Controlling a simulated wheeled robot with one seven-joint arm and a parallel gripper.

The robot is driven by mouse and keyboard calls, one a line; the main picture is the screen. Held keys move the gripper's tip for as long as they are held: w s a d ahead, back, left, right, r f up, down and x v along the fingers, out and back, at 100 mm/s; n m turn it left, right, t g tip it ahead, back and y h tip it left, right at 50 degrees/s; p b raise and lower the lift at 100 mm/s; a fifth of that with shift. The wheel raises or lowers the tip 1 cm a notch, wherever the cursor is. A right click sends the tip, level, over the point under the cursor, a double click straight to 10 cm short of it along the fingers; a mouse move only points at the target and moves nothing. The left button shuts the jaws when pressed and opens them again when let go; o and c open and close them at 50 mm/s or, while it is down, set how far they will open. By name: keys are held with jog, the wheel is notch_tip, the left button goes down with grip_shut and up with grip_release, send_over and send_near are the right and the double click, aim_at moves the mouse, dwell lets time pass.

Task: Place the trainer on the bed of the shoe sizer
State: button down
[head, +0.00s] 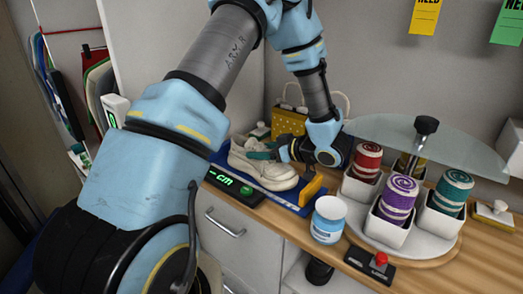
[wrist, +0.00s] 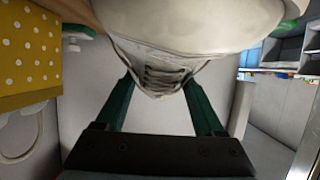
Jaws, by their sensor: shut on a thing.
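The white trainer (head: 262,166) is over the blue bed of the shoe sizer (head: 288,204) in the head view. It lies roughly along the bed, but I cannot tell whether its sole touches it. The sizer's display (head: 221,179) shows a dash and "cm" in green, beside a green button. A yellow-orange stop (head: 311,190) stands at the bed's near right end. My gripper (head: 268,153) is shut on the trainer's upper. In the wrist view its two green fingers (wrist: 161,88) are either side of the laced part of the trainer (wrist: 185,30).
A blue-white jar (head: 328,220) stands close to the sizer's right end. A carousel (head: 436,249) of white bins with coloured rolls stands further right, under a clear cover. A yellow dotted bag (head: 289,121) is behind the trainer. A red-button box (head: 380,262) sits at the front edge.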

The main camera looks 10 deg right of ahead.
grip_release()
jog(key=shift+s+a+f, duration=0.1)
jog(key=shift+f, duration=0.2)
jog(key=shift+r, duration=0.1)
jog(key=shift+r, duration=0.3)
jog(key=v, duration=0.4)
jog(key=b+v, duration=0.1)
jog(key=v, duration=0.3)
jog(key=b+v, duration=0.1)
jog(key=v, duration=0.3)
jog(key=shift+r, duration=0.4)
